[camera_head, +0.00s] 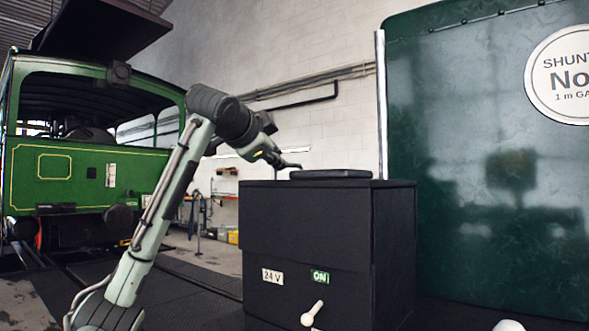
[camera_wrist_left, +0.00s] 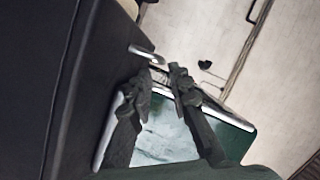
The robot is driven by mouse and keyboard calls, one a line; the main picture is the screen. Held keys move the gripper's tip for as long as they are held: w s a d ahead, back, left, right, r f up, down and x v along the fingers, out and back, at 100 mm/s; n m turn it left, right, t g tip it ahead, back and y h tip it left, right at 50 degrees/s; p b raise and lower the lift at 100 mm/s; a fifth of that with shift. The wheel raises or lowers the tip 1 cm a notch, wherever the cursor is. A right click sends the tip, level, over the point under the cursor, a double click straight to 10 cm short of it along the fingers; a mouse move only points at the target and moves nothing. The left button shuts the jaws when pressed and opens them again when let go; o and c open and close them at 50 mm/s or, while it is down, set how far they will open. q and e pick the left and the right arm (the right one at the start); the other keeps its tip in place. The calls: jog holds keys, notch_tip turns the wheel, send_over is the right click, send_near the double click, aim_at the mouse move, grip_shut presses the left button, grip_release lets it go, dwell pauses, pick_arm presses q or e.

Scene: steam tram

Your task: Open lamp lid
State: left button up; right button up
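A black box (camera_head: 306,235) with "24 V" and "ON" labels and a pale lever (camera_head: 312,313) stands in front of me. I cannot tell for certain that it is the lamp. A flat dark raised piece (camera_head: 330,174), perhaps the lid, lies level on its top. My left gripper (camera_head: 290,164) is above the box's left top edge, just left of the raised piece. In the left wrist view its fingertips (camera_wrist_left: 166,77) show a narrow gap with nothing clearly held. A small metal bar (camera_wrist_left: 146,53) is just beyond the tips; contact is unclear. My right gripper is out of view.
A large dark green panel (camera_head: 470,200) with a round white sign (camera_head: 565,75) rises to the right behind the box. A green tram (camera_head: 90,165) stands at the left. A pale wall (camera_head: 300,60) is behind.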

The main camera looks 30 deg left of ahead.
pick_arm(q)
jog(key=shift+w, duration=0.25)
jog(key=shift+w+a, duration=0.15)
jog(key=shift+w, duration=0.2)
jog(key=p+x, duration=0.1)
jog(key=x, duration=0.4)
jog(key=shift+f, duration=0.1)
jog(key=shift+w+a+f, duration=0.1)
jog(key=shift+w, duration=0.35)
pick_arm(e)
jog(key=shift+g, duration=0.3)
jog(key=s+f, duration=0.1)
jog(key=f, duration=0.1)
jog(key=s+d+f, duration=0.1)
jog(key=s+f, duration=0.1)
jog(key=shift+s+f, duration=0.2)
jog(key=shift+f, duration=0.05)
pick_arm(q)
grip_shut()
